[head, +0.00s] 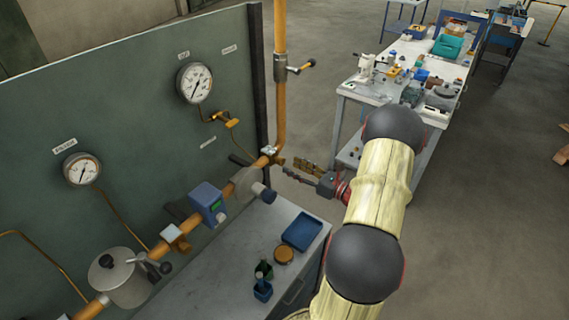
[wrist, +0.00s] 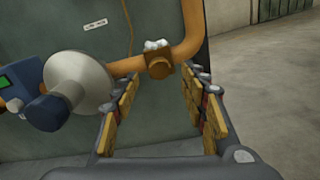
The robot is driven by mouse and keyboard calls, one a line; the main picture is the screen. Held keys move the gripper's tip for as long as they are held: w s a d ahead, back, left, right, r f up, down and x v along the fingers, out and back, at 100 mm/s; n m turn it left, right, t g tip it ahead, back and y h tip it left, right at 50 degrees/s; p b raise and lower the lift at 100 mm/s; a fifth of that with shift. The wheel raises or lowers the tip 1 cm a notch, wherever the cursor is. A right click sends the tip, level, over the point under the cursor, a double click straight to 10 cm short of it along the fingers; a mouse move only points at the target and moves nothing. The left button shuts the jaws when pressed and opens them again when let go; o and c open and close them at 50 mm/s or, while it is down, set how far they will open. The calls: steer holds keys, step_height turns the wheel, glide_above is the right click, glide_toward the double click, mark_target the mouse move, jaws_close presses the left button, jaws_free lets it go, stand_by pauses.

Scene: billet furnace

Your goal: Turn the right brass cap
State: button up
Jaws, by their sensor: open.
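The right brass cap (wrist: 159,67) is a small brown, squarish fitting with a pale top, on the orange pipe near its bend. In the head view the cap (head: 269,151) sits just right of the grey round body, partly crowded by my gripper. My gripper (head: 290,167) is open and comes in from the right, its fingertips close to the cap. In the wrist view my gripper (wrist: 165,88) has its yellow-padded fingers spread, with the cap seen beyond the gap between them. No contact with the cap is visible. A second brass cap (head: 175,238) is on the pipe further left.
The orange pipe (head: 280,80) rises beside the green panel (head: 120,130). A grey round body (wrist: 80,80) and a blue box (head: 208,203) are left of the cap. A bench with a blue tray (head: 302,232) is below. A cluttered worktable (head: 385,92) stands behind.

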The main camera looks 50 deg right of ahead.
mark_target(283, 162)
steer(key=shift+w+a, duration=0.2)
steer(key=shift+w, duration=2.15)
steer(key=c, duration=0.3)
steer(key=c, duration=0.8)
jaws_close()
